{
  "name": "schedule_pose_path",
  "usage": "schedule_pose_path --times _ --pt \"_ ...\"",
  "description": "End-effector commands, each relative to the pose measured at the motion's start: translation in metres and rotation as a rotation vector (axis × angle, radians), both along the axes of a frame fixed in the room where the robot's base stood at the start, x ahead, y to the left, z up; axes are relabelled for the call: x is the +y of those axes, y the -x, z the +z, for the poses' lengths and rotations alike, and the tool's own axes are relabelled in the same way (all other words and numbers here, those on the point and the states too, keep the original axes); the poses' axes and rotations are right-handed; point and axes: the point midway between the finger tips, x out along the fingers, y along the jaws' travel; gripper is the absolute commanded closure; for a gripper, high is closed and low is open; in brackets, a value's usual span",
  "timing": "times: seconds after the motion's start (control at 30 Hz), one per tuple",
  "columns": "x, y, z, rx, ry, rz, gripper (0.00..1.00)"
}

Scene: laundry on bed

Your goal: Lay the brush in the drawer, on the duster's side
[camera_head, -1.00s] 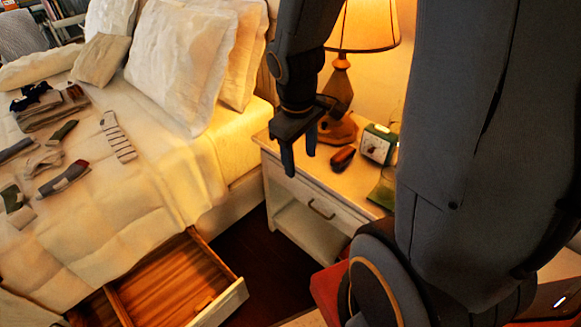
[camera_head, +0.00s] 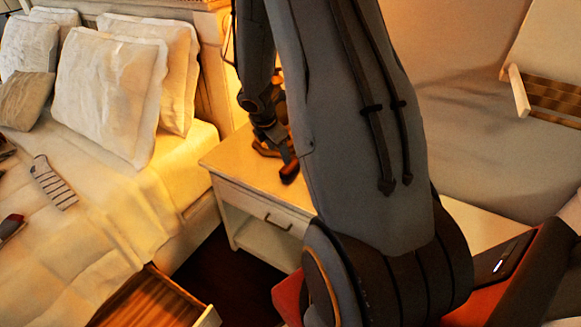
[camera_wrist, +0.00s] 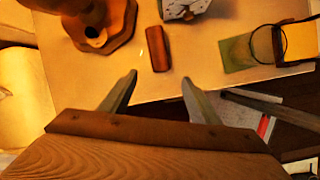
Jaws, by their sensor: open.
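The brush (camera_head: 290,172), a small reddish-brown oblong, lies on the bedside table close to the lamp foot. In the wrist view the brush (camera_wrist: 159,48) lies beyond my fingertips, roughly centred between them. My gripper (camera_wrist: 159,77) is open and empty, apart from the brush. In the head view my gripper (camera_head: 279,145) is over the tabletop, partly hidden by my arm. The open wooden drawer (camera_head: 207,317) under the bed is cut off at the bottom of the head view. I see no duster in the drawer part that shows.
The bedside table (camera_head: 225,158) carries the lamp foot (camera_wrist: 112,38), a clock (camera_wrist: 184,8) and a green-based item (camera_wrist: 238,52) right of the brush. The bed (camera_head: 110,225) with pillows and clothes stands at the left. Dark floor lies between bed and table.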

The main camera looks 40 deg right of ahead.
Motion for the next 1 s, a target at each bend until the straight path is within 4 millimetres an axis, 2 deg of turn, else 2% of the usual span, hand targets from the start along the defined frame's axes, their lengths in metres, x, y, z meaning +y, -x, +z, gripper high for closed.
schedule_pose_path --times 0.03,0.1,0.2,0.33,0.67,1.0 --pt "-0.014 -0.004 -0.011 0.028 0.02 0.079 0.44" --pt "-0.029 -0.01 -0.022 0.06 0.046 0.184 0.44" --pt "-0.042 -0.016 -0.032 0.089 0.07 0.283 0.44" --pt "-0.049 -0.019 -0.041 0.104 0.082 0.333 0.44" --pt "-0.058 -0.022 -0.067 0.105 0.082 0.331 0.44" --pt "-0.07 -0.027 -0.103 0.104 0.08 0.329 0.44"
